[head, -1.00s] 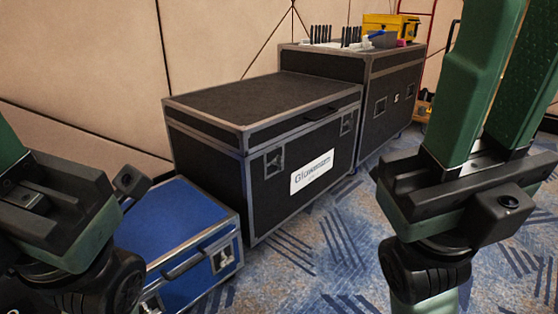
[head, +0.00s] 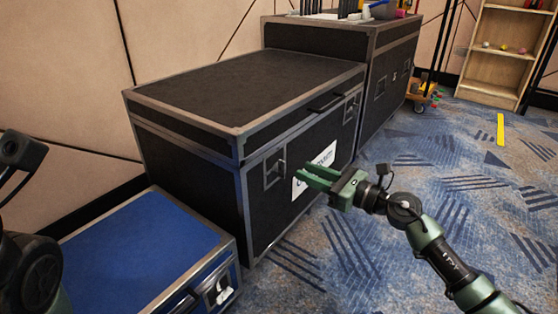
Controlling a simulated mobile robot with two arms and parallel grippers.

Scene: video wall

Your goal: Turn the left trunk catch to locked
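The black trunk (head: 215,165) with metal edges stands in the middle of the head view. Its left catch (head: 274,168) is in a metal frame on the front face, near the left corner. Its small handle looks about upright, but is too small to read surely. The right catch (head: 350,107) is further along the front. My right gripper (head: 305,175) is in front of the trunk, right of and slightly below the left catch. Its green fingers point left with a gap between them, empty, and hide part of the white label (head: 313,172). My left gripper's fingers are out of view; only dark wrist parts show at left.
A blue case (head: 145,245) stands close to the trunk at lower left. A taller black case (head: 385,75) with items on top stands behind it. A wooden shelf (head: 497,55) is at far right. The patterned carpet right of the trunk is free.

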